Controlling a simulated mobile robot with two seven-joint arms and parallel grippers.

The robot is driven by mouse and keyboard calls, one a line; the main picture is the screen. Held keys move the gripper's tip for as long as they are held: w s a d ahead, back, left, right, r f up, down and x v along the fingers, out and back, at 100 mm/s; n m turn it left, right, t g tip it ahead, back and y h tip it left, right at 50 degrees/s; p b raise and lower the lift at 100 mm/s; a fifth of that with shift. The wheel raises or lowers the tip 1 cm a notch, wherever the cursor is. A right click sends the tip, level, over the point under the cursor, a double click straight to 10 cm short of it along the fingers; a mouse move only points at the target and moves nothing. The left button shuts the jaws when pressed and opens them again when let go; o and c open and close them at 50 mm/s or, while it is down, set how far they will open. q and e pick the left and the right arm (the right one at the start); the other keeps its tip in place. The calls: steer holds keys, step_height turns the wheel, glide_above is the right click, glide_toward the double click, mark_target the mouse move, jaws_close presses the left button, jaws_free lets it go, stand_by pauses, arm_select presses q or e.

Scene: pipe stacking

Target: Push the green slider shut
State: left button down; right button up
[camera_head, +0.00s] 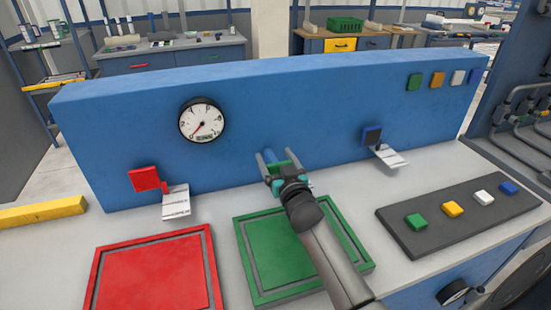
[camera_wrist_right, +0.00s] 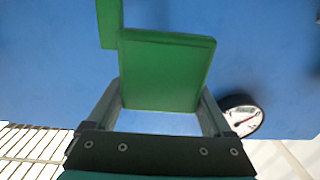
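The green slider (camera_wrist_right: 165,70) fills the middle of the right wrist view, in front of the blue panel (camera_head: 120,110). In the head view it is a small green piece (camera_head: 283,168), mostly hidden by my right gripper (camera_head: 278,158). My right gripper's fingers (camera_wrist_right: 162,105) are apart, one on each side of the green block. They are close to its sides, but I cannot tell whether they clamp it. A second green piece (camera_wrist_right: 109,22) shows at the top left of the block. My left gripper is not in view.
A dial (camera_head: 201,121) is at the left. On the bench lie a red tray (camera_head: 97,275), a green tray (camera_head: 244,255) and a dark button board (camera_head: 395,232).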

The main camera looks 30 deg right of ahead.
jaws_close()
stand_by(0.4)
steer(key=shift+w, duration=0.1)
